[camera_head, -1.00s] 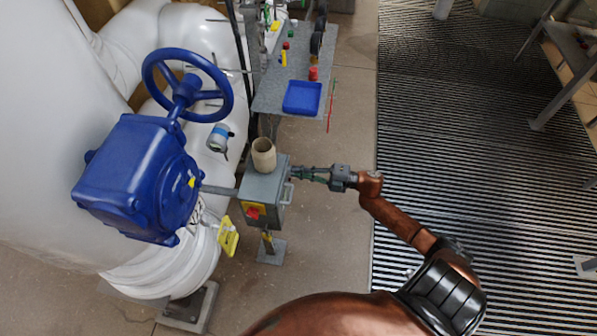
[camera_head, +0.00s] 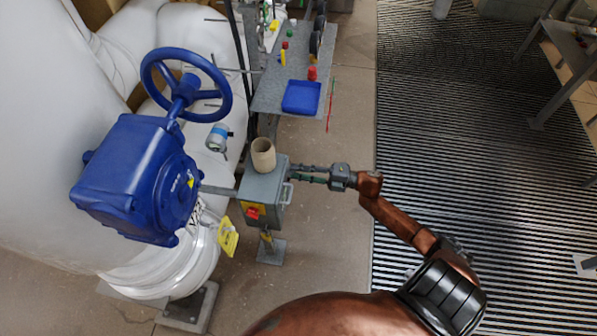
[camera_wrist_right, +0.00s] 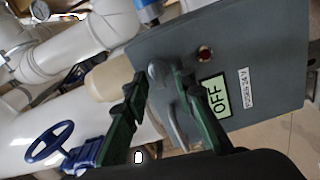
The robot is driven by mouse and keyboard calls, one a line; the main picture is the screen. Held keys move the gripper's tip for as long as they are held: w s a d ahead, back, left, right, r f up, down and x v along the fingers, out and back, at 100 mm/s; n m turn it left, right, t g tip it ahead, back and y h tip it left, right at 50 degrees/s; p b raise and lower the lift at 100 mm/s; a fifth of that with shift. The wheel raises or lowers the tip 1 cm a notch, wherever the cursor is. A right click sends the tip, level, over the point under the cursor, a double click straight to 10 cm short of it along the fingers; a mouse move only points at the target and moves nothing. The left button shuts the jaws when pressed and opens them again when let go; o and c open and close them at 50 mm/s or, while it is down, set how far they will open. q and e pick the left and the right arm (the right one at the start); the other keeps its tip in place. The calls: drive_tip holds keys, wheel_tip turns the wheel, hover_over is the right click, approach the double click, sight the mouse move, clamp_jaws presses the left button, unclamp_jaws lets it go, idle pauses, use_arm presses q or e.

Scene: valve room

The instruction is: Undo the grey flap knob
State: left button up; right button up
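The grey knob (camera_wrist_right: 159,74) shows in the right wrist view on the face of a grey box (camera_wrist_right: 235,50), beside a red indicator and an OFF label. A grey bar handle (camera_wrist_right: 174,122) is just below the knob. My right gripper (camera_wrist_right: 159,82) has its two dark green fingers spread, with the knob between their tips and a small gap showing. In the head view the right gripper (camera_head: 298,173) reaches the right side of the box (camera_head: 262,186); the knob is hidden there. My left gripper is not in view.
A beige cup-like cylinder (camera_head: 263,155) sits on top of the box. A blue valve housing (camera_head: 138,180) with a handwheel (camera_head: 222,90) stands to the left. A shelf (camera_head: 268,98) with a blue tray (camera_head: 301,97) is behind.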

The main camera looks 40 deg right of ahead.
drive_tip(key=v, duration=1.2)
idle(0.5)
